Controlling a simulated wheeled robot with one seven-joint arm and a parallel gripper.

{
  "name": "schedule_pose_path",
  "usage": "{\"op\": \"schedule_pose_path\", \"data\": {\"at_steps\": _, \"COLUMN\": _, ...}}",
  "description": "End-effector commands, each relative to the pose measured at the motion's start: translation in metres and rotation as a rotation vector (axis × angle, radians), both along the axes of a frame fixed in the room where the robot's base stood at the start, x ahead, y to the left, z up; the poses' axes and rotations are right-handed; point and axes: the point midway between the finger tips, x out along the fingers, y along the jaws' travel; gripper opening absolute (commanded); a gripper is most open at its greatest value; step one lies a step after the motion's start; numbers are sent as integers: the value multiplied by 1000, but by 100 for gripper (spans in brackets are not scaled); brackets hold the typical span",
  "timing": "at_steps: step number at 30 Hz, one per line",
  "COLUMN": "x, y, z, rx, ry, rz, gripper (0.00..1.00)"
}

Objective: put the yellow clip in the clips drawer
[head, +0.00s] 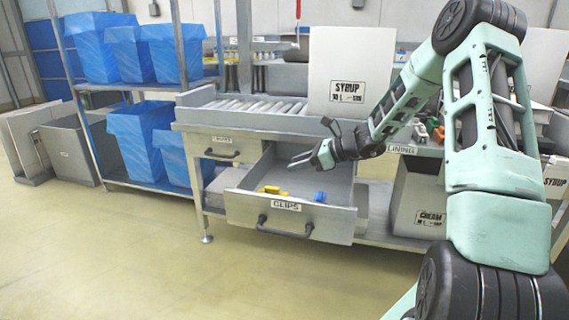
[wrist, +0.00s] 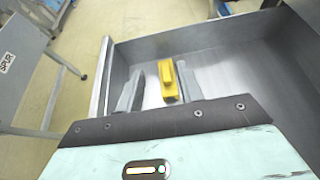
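The clips drawer (head: 290,221) is pulled open, with a CLIPS label and a dark handle on its front. A yellow clip (head: 271,190) lies in it near the front left, and a blue clip (head: 320,197) lies to its right. My gripper (head: 299,161) is above the open drawer, fingers apart, apparently empty. In the wrist view the yellow clip (wrist: 168,82) shows on the drawer floor between the two fingers of my gripper (wrist: 159,68), apart from them. The blue clip does not show there.
A closed drawer (head: 222,148) is left of the open one. A SYRUP box (head: 337,75) stands on the bench top, and a CREAM box (head: 417,200) is below to the right. Blue-lined boxes (head: 135,138) fill the rack at left. The floor in front is clear.

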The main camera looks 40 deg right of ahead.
Motion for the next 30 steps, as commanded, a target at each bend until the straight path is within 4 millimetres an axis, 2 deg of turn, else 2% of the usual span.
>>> {"op": "schedule_pose_path", "data": {"at_steps": 3, "x": -18, "y": -15, "z": 14, "rx": -2, "ry": 1, "rz": -4, "gripper": 37}}
{"op": "schedule_pose_path", "data": {"at_steps": 9, "x": -36, "y": -28, "z": 23, "rx": 0, "ry": 0, "rz": -1, "gripper": 37}}
{"op": "schedule_pose_path", "data": {"at_steps": 16, "x": -41, "y": -31, "z": 24, "rx": -1, "ry": 1, "rz": 2, "gripper": 37}}
{"op": "schedule_pose_path", "data": {"at_steps": 18, "x": -40, "y": -23, "z": 25, "rx": -13, "ry": 0, "rz": 26, "gripper": 37}}
{"op": "schedule_pose_path", "data": {"at_steps": 20, "x": -39, "y": -5, "z": 26, "rx": -42, "ry": 1, "rz": 81, "gripper": 37}}
{"op": "schedule_pose_path", "data": {"at_steps": 23, "x": -43, "y": 52, "z": 28, "rx": -142, "ry": -6, "rz": 265, "gripper": 37}}
{"op": "schedule_pose_path", "data": {"at_steps": 25, "x": -53, "y": 105, "z": 30, "rx": -244, "ry": -23, "rz": 451, "gripper": 37}}
{"op": "schedule_pose_path", "data": {"at_steps": 27, "x": -72, "y": 158, "z": 31, "rx": -359, "ry": -55, "rz": 662, "gripper": 37}}
{"op": "schedule_pose_path", "data": {"at_steps": 30, "x": -108, "y": 221, "z": 31, "rx": -516, "ry": -122, "rz": 961, "gripper": 37}}
